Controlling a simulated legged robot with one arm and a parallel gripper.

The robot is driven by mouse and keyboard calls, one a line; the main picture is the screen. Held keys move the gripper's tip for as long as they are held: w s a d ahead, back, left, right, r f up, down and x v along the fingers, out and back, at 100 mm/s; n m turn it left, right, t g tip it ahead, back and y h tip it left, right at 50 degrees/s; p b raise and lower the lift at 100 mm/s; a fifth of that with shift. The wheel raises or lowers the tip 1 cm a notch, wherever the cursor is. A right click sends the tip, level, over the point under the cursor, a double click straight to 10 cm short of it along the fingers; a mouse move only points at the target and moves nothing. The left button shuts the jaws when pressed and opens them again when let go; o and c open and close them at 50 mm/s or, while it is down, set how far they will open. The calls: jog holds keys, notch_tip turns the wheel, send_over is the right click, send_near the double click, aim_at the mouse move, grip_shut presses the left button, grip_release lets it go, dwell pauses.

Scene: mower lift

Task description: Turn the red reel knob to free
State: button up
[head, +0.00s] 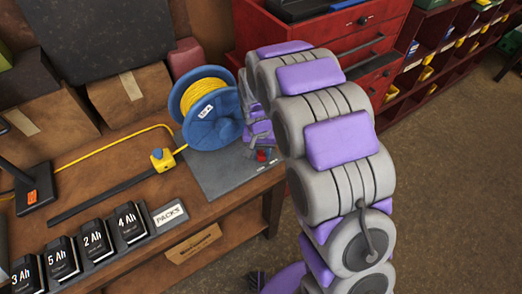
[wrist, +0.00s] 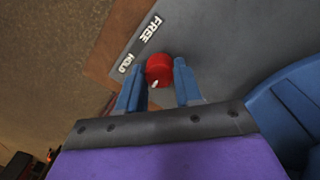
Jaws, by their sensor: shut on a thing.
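The red reel knob (wrist: 158,68) sits on a grey plate (head: 215,172) beside the blue reel (head: 228,130), which holds yellow cord. In the wrist view my gripper's (wrist: 159,79) two blue fingers are closed around the knob, one on each side. A small white mark on the knob points toward the bottom of that view, slightly left. White FREE and HOLD labels show on the plate to the left of the knob; HOLD is the lower one. In the head view the knob (head: 262,155) is small and partly hidden by my gripper.
Yellow cord runs left across the bench to a yellow block (head: 162,159). Several black battery packs (head: 95,240) line the front edge by a PACKS label. Cardboard boxes (head: 130,95) and a red tool chest (head: 350,45) stand behind. Open floor lies to the right.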

jog(key=n+p, duration=0.3)
jog(key=p, duration=0.1)
jog(key=shift+s+r+n, duration=0.15)
jog(key=shift+n, duration=0.25)
jog(key=n+p, duration=0.3)
jog(key=n, duration=0.1)
jog(key=shift+p, duration=0.3)
jog(key=n+p, duration=0.2)
jog(key=n, duration=0.2)
jog(key=shift+p, duration=0.4)
jog(key=shift+d+f+n+t+p, duration=0.15)
jog(key=shift+n+p, duration=0.5)
jog(key=shift+n, duration=0.35)
jog(key=shift+a+f+n+t+p, duration=0.15)
jog(key=shift+n+p, duration=0.5)
jog(key=shift+n, duration=0.35)
jog(key=shift+d+r, duration=0.1)
jog(key=o, duration=1)
jog(key=shift+o, duration=0.2)
